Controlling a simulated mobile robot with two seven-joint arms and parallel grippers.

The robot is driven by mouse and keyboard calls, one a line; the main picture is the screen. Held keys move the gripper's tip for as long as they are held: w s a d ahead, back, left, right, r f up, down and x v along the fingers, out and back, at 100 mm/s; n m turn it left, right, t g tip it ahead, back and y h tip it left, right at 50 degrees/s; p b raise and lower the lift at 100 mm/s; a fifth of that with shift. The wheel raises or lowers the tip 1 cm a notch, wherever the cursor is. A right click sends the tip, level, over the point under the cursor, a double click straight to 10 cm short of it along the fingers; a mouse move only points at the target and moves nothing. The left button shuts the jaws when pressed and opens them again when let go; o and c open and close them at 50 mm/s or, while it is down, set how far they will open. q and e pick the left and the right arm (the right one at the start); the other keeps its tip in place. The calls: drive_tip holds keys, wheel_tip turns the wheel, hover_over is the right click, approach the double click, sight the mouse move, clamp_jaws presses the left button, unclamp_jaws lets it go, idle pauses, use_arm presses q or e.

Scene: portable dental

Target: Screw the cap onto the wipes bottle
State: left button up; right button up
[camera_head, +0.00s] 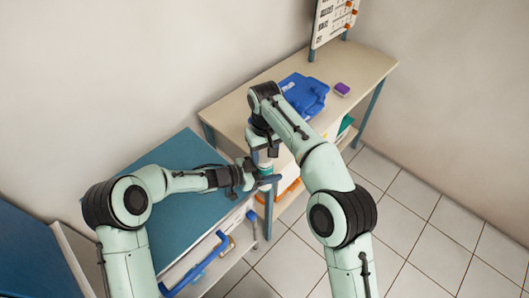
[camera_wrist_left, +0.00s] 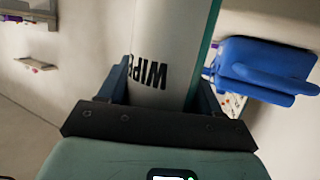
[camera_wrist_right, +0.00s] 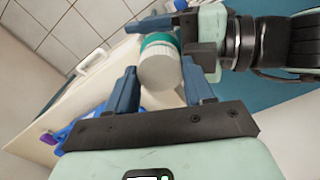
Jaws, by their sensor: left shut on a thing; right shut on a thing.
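The wipes bottle (camera_wrist_left: 165,60) is a white cylinder with dark lettering, and my left gripper (camera_wrist_left: 160,95) is shut on its body. In the head view the bottle (camera_head: 265,169) stands roughly upright between my two grippers, beyond the blue-topped cabinet's edge. In the right wrist view a teal band (camera_wrist_right: 158,42) shows at the bottle's upper end, with the white cap (camera_wrist_right: 160,72) nearer the camera. My right gripper (camera_wrist_right: 161,85) is shut on the cap from above. The cap lines up with the bottle; whether its thread is engaged cannot be seen.
A blue-topped cabinet (camera_head: 165,190) stands at left with a blue-handled item (camera_head: 195,268) on its lower shelf. A beige table (camera_head: 350,72) at the back holds a blue case (camera_head: 305,92) and a purple block (camera_head: 342,88). Tiled floor (camera_head: 430,220) at right is clear.

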drive_tip(key=shift+d+f, duration=0.1)
drive_tip(key=shift+f, duration=0.85)
idle(0.6)
drive_tip(key=shift+s+r, duration=0.1)
drive_tip(key=shift+r, duration=0.1)
drive_tip(key=shift+s+a+r, duration=0.15)
drive_tip(key=shift+a, duration=0.15)
idle(0.8)
drive_tip(key=shift+f, duration=0.55)
idle(0.6)
drive_tip(key=o, duration=0.7)
drive_tip(key=shift+c, duration=0.2)
drive_tip(key=shift+a+r, duration=0.1)
drive_tip(key=shift+r, duration=2.1)
